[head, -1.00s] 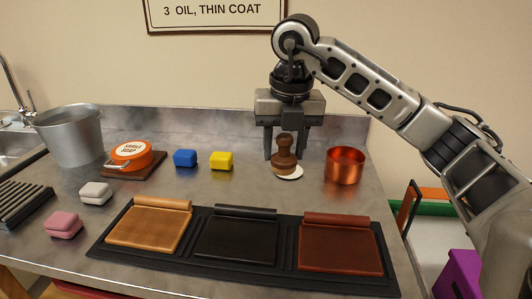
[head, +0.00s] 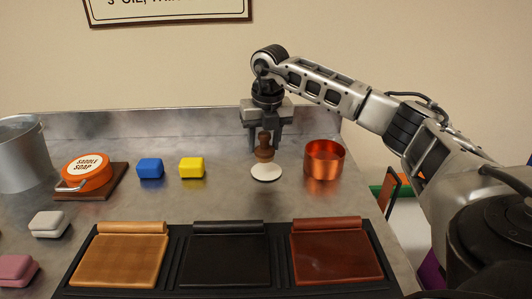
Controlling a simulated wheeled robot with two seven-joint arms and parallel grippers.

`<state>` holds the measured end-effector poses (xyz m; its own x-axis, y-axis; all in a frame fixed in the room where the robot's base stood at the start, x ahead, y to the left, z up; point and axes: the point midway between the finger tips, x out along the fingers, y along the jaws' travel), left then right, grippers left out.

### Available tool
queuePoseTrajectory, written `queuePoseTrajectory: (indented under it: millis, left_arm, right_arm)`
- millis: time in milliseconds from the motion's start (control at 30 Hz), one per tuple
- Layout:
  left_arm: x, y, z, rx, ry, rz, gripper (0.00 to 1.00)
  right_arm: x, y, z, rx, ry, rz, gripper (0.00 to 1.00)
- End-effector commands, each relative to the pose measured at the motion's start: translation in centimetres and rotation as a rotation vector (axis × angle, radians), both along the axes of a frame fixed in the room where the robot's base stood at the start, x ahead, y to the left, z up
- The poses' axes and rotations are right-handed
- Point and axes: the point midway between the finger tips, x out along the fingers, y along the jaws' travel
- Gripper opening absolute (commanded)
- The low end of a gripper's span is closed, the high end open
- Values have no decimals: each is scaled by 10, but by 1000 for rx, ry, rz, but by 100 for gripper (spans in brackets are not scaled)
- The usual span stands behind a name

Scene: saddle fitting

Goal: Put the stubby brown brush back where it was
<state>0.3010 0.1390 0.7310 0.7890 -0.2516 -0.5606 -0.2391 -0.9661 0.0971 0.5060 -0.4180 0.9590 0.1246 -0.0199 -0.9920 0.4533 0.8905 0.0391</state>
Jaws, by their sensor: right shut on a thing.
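The stubby brown brush (head: 264,147) is upright in the head view, with a round knob on top and a wider base. My right gripper (head: 264,143) points down and is shut on the brush, with one finger on each side. A round white disc (head: 266,173) lies on the table just below and in front of the brush in the picture. The brush base covers at most the disc's far edge. I cannot tell whether the brush touches the table. My left gripper is not in view.
A copper pot (head: 324,160) stands just right of the brush. A yellow block (head: 191,168) and a blue block (head: 150,168) lie to the left, beside an orange saddle soap tin (head: 85,171). A black tray (head: 172,268) with leather panels fills the front.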

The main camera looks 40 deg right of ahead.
Motion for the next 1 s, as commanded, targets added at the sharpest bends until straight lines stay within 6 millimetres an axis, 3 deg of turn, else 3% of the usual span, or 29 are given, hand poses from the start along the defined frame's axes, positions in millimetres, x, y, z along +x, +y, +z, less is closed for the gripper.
queuePoseTrajectory:
  millis: [233,433,833,867,900,933,1000]
  left_arm:
    - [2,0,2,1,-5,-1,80]
    - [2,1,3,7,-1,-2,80]
    - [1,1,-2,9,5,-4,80]
    - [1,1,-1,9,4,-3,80]
    - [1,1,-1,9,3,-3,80]
    - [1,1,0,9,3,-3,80]
    - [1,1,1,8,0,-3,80]
  right_arm:
    - [6,-14,-19,0,3,-3,22]
    - [6,-13,-45,-1,0,1,22]
    - [6,-12,-51,0,0,0,22]
    - [6,-12,-50,0,0,0,49]
    - [6,-12,-50,1,0,0,60]
    - [6,-12,-50,1,0,0,65]
    - [6,-12,-50,0,0,0,65]
